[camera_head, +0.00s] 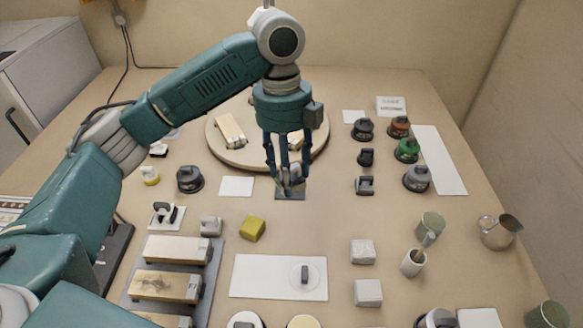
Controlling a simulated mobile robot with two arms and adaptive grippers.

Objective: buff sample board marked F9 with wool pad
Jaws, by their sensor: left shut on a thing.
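My left gripper (289,180) is shut on a small pale grey thing, low over the middle of the bench. A small dark blue square (289,194) shows directly under the fingertips; I cannot tell whether it is part of the held thing. A round turntable (222,153) stands behind the gripper and carries a wooden board (230,131), partly hidden by my arm. More wooden boards (166,285) lie on a grey tray at the lower left. No F9 mark is legible. Several round pads with handles, including a green one (407,149), stand at the right; I cannot tell which is wool. My right gripper is out of view.
A white sheet (250,275) with a pale disc and dark handle lies at the front centre. A yellow block (252,228) and pale blocks (368,292) lie near it.

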